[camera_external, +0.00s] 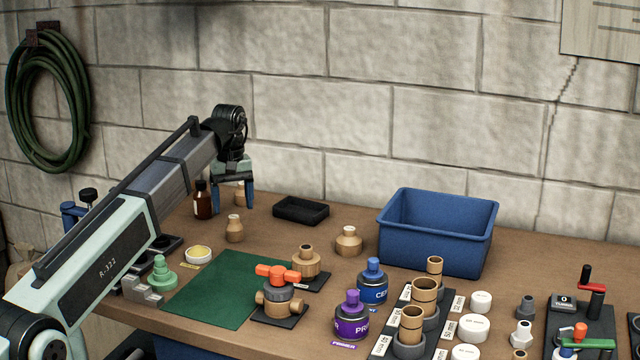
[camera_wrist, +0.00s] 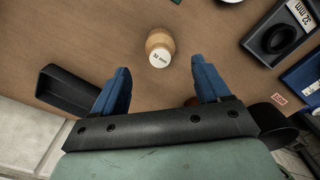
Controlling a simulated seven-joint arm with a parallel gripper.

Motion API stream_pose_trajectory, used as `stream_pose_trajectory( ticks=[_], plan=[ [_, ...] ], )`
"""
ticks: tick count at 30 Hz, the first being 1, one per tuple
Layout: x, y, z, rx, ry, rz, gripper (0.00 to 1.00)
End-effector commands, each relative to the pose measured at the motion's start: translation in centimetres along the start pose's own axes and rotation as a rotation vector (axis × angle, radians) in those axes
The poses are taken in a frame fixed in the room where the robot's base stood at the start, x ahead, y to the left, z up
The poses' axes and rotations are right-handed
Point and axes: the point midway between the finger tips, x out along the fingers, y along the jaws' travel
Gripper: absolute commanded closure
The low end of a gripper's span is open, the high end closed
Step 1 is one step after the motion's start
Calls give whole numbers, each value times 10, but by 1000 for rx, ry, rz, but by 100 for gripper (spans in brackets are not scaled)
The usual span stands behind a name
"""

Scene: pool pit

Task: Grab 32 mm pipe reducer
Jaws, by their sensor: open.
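A tan, bottle-shaped pipe reducer (camera_wrist: 160,44) with a white end label reading 32 mm stands on the bench in the wrist view. It appears just beyond and between my fingertips there. In the external view, this looks to be the small tan reducer (camera_external: 234,230) in front of my gripper. My gripper (camera_external: 232,207) points down with its blue fingers apart and nothing between them. It also shows in the wrist view (camera_wrist: 161,72). Another tan piece (camera_external: 241,197) stands behind the fingers, partly hidden. A wider tan reducer (camera_external: 348,241) stands farther right.
A brown bottle (camera_external: 203,201) stands close left of my gripper. A bowl (camera_external: 198,256), green mat (camera_external: 222,298) and valve (camera_external: 279,296) lie in front.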

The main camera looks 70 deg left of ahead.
Motion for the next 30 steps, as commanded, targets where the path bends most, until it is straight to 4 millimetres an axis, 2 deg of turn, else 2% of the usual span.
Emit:
stream_pose_trajectory(
  ticks=[3,14,24,30],
  plan=[
    [11,0,0,1,0,0,24],
    [28,-1,3,1,0,-1,24],
    [66,-2,6,1,0,-1,24],
    [68,-1,6,1,1,0,24]
  ],
)
